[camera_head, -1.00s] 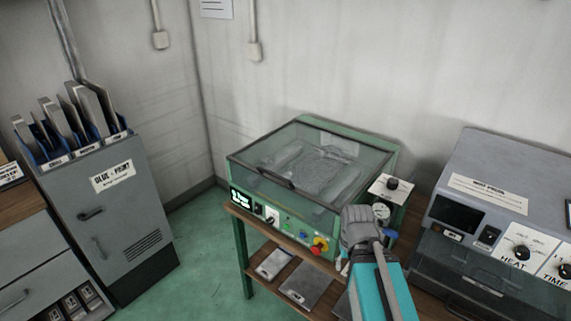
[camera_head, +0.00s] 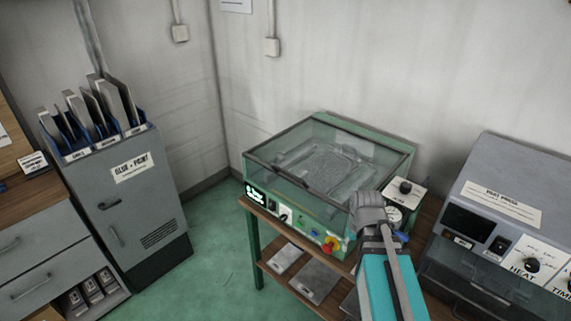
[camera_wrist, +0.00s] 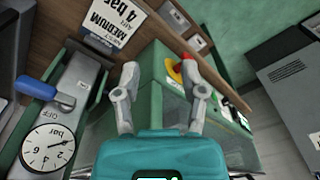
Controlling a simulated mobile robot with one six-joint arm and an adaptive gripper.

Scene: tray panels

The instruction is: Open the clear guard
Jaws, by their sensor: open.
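The clear guard (camera_head: 300,135) is a see-through lid with a dark frame on the green machine (camera_head: 245,170). It lies closed over a grey textured bed. A dark handle bar runs along its front edge (camera_head: 298,188). My gripper (camera_head: 368,205) is at the machine's front right corner, and its fingers are hard to make out there. In the wrist view my gripper (camera_wrist: 163,75) is open and empty, its two fingers apart above the green casing (camera_wrist: 160,100). The red and yellow knob (camera_wrist: 178,72) shows between and beyond the fingers. The handle is not clear in the wrist view.
A pressure gauge (camera_wrist: 48,147) with a blue lever (camera_wrist: 50,95) stands close beside my gripper. A heat press (camera_head: 500,210) is to the right. A grey cabinet (camera_head: 135,210) with upright panels stands left. Green floor is free between.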

